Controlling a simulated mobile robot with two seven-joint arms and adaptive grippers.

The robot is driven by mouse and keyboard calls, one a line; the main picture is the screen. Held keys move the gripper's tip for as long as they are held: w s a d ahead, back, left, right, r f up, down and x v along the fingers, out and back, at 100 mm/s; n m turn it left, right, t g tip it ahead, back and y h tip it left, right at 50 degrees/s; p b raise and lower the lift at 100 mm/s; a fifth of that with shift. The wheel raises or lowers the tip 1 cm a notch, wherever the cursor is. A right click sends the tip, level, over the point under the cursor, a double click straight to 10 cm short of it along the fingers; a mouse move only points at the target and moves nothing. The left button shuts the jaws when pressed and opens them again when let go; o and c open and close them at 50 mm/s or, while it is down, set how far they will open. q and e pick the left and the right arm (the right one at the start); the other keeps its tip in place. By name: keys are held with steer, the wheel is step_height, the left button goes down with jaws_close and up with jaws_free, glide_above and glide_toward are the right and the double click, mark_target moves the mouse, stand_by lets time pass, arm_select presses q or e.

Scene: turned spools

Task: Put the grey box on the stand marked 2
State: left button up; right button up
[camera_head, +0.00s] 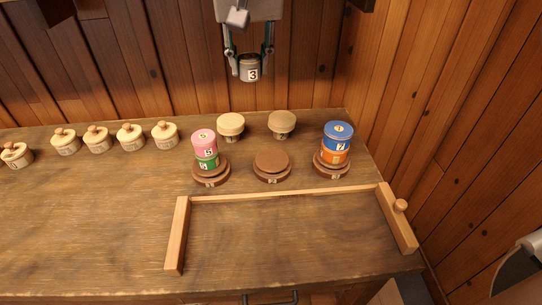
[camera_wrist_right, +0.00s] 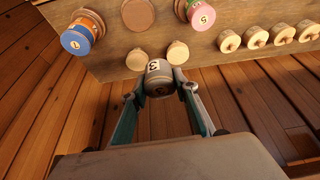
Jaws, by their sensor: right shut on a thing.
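The grey box (camera_head: 250,72), a small round spool-like box with a 3 on it, is between the fingers of my right gripper (camera_head: 249,62), which is shut on it. It hangs in the air behind the table's back edge, and shows in the right wrist view (camera_wrist_right: 159,78). Three round brown stands are on the table. The left stand (camera_head: 211,179) bears a green box (camera_head: 207,161) with a pink box (camera_head: 204,141) on top. The middle stand (camera_head: 272,164) is bare. The right stand (camera_head: 331,171) bears an orange box (camera_head: 335,156) under a blue box (camera_head: 338,131). The stands' labels are too small to read.
Two pale wooden knobs (camera_head: 231,122) (camera_head: 281,121) stand behind the stands. Several lidded pale pots (camera_head: 131,133) line the table's left back. A low wooden frame (camera_head: 177,235) lies in front, its inside clear. Plank walls (camera_head: 440,110) close the back and right.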

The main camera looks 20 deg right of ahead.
steer(key=s+d+f+m+h, duration=0.2)
steer(key=s+d+f+m, duration=0.3)
steer(key=s+d+f, duration=0.55)
steer(key=s+a+f+m+g, duration=0.3)
steer(key=m+g, duration=0.1)
steer(key=m, duration=0.7)
steer(key=s+a+f+m+g, duration=0.2)
steer(key=f+m+g, duration=0.2)
steer(key=m, duration=0.7)
steer(key=m+y, duration=0.6)
steer(key=m, duration=1)
glide_above(269, 163)
steer(key=d, duration=0.1)
steer(key=shift+w+f, duration=0.45)
steer(key=shift+f, duration=0.35)
step_height(269, 163, down, 4)
steer(key=shift+w+d+r, duration=0.1)
steer(key=shift+r, duration=0.2)
